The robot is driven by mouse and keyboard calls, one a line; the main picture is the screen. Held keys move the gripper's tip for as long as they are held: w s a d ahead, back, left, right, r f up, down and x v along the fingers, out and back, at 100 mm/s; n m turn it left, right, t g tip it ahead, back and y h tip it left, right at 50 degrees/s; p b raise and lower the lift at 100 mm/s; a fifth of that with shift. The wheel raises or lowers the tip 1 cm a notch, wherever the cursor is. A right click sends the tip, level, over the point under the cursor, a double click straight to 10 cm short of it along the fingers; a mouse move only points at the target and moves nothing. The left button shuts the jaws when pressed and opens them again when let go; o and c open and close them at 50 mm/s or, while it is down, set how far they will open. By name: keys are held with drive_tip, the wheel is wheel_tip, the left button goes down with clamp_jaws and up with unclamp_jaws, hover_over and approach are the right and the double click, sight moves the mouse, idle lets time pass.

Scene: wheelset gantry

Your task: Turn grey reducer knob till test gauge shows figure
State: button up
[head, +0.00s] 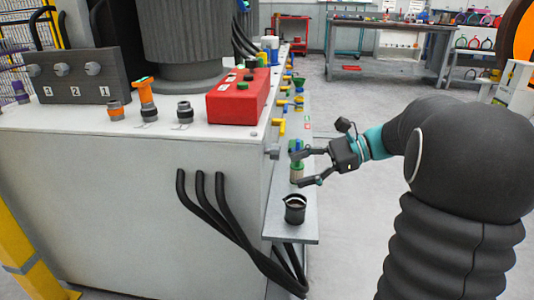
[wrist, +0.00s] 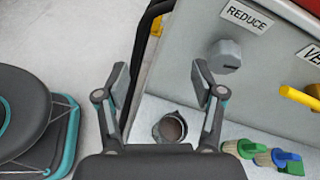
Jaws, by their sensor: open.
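The grey reducer knob (wrist: 224,56) sticks out of the grey side panel in the wrist view, under a label reading "REDUCE". In the head view the knob (head: 272,152) shows small on the cabinet's right side. My gripper (head: 301,170) is open and empty, above the narrow side shelf and to the right of the knob. In the wrist view my gripper (wrist: 160,80) has its fingers spread, with the knob beyond and right of the right fingertip, not between them. I cannot make out a test gauge in either view.
A dark cup (head: 295,209) stands on the narrow shelf (head: 277,224) below my gripper. Green and blue fittings (wrist: 240,148) lie near the panel's foot. A yellow lever (wrist: 299,97) is right of the knob. A red box (head: 238,96) sits on the cabinet top. Black hoses hang below the shelf.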

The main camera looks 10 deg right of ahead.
sight(277, 152)
drive_tip(key=w+d+m+t+y+b, duration=0.1)
drive_tip(key=w+d+m+t+y, duration=0.3)
drive_tip(key=d, duration=0.5)
drive_tip(key=shift+n+g, duration=0.3)
drive_tip(key=shift+g, duration=0.3)
drive_tip(key=x, duration=0.9)
drive_tip(key=w+b+x, duration=0.1)
drive_tip(key=x, duration=0.4)
drive_tip(key=shift+d+f, duration=0.2)
drive_tip(key=shift+f, duration=0.2)
drive_tip(key=shift+c, duration=0.2)
drive_tip(key=c, duration=1.1)
